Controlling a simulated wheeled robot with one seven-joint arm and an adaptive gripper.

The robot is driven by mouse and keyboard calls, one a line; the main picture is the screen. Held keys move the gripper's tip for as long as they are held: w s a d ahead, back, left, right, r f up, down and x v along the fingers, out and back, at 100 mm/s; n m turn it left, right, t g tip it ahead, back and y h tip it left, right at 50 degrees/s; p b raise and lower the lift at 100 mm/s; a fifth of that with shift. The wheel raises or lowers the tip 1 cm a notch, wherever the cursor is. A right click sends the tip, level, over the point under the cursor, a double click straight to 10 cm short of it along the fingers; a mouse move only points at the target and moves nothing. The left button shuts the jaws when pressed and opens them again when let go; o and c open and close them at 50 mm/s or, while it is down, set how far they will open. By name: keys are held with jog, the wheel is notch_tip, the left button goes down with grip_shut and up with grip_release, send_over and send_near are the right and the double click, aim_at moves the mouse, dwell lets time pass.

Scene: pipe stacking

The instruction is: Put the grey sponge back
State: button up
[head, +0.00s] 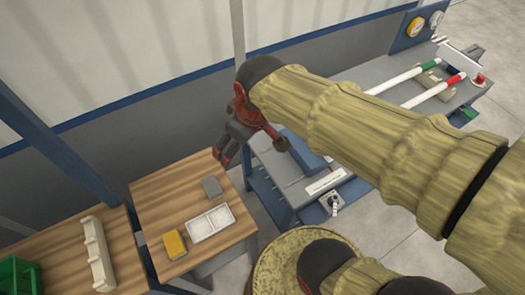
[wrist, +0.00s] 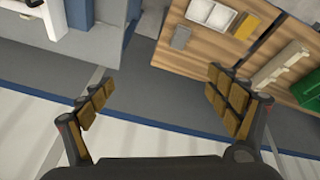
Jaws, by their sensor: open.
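The grey sponge (head: 212,187) lies on the wooden table, just behind a white two-compartment tray (head: 211,223). It also shows in the wrist view as a grey block (wrist: 181,37) near the table's edge, beside the tray (wrist: 212,15). A yellow sponge (head: 174,244) lies left of the tray in the head view. My gripper (head: 222,158) is above the table's back right corner in the head view, apart from the grey sponge. In the wrist view my gripper (wrist: 160,98) is open, with nothing between its fingers.
A blue-framed workbench (head: 290,185) with pipes stands to the right, a gap between it and the table. A cream rack (head: 97,254) and a green crate (head: 18,275) are at the left. A wall (head: 165,145) runs behind.

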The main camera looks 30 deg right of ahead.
jog(key=s+d+r+m+t, duration=0.1)
jog(key=s+r+m, duration=0.1)
jog(key=s+m, duration=0.2)
jog(key=s, duration=0.3)
jog(key=shift+s+d+r, duration=0.25)
jog(key=shift+d+r, duration=0.05)
notch_tip(320, 180, down, 7)
jog(key=b, duration=0.7)
jog(key=shift+f, duration=0.1)
jog(key=shift+c, duration=1)
